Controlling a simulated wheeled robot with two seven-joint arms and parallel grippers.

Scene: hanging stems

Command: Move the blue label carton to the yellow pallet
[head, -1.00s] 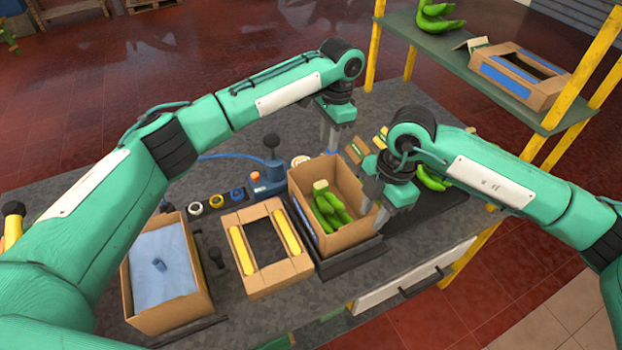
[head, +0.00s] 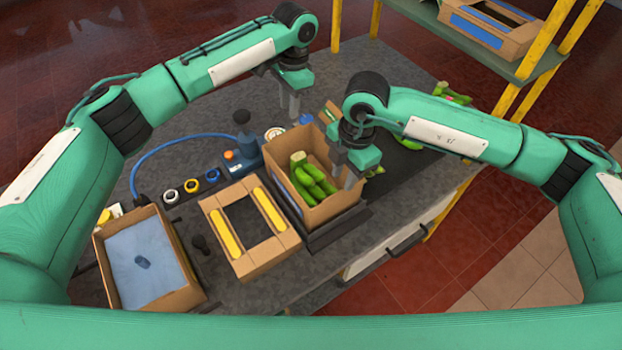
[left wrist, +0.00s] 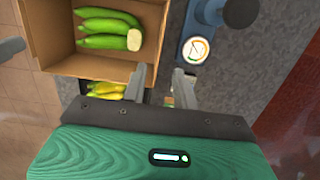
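The carton with a blue label strip (head: 287,197) on its left side stands open on the bench. Green bananas (head: 308,180) lie in it; it also shows in the left wrist view (left wrist: 55,55). My left gripper (head: 289,108) is above and behind the carton's back edge. Its fingers are apart and empty in the left wrist view (left wrist: 162,88), near a carton corner. My right gripper (head: 345,175) points down at the carton's right wall; its finger gap is unclear. I cannot make out a clear yellow pallet; a tan cardboard frame with yellow strips (head: 250,225) lies left of the carton.
A carton with a blue lining (head: 140,260) stands at the bench's left. A blue device with a gauge (head: 243,155) and several coloured rings are behind the frame. Another blue-marked carton (head: 490,25) is on the shelf. More bananas lie right of my right gripper.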

